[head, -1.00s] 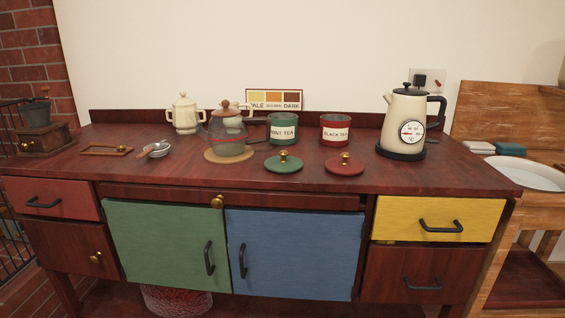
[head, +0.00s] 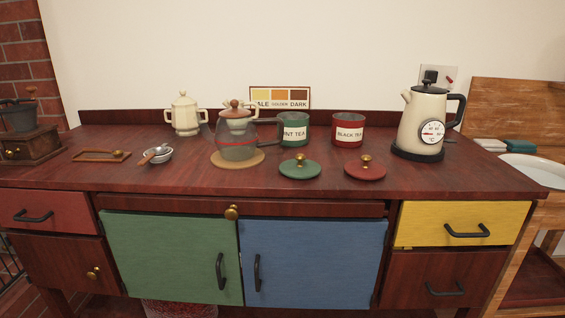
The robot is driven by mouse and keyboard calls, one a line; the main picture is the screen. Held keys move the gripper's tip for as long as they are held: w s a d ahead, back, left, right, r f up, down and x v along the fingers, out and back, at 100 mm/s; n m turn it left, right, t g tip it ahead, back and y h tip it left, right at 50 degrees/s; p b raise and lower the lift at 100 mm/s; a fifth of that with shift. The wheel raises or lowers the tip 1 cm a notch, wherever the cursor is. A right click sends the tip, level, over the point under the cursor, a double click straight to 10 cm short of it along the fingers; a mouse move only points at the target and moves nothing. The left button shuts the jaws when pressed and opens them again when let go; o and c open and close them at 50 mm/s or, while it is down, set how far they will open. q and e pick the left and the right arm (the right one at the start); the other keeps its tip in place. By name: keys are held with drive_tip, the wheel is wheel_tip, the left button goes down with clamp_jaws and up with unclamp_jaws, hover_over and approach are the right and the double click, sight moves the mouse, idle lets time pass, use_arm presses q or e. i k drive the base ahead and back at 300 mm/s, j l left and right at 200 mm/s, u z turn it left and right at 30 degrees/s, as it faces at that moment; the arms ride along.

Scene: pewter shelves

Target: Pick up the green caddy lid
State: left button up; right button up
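The green caddy lid (head: 300,168) lies flat on the wooden sideboard top, with a brass knob facing up. It is in front of the open green mint tea caddy (head: 294,132). A matching red lid (head: 365,170) lies to its right, apart from it, in front of the red black tea caddy (head: 348,131). Neither of my grippers shows in the head view.
A glass teapot (head: 237,142) stands on a round mat (head: 252,162) close to the left of the green lid. A cream kettle (head: 424,120) stands at the right. The sideboard top (head: 200,180) is clear along its front edge.

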sight(300, 167)
drive_tip(key=i+j, duration=0.15)
drive_tip(key=j, duration=0.2)
drive_tip(key=i+j, duration=0.2)
drive_tip(key=j, duration=0.2)
drive_tip(key=i+j, duration=0.15)
drive_tip(key=j, duration=0.2)
drive_tip(key=z, duration=0.05)
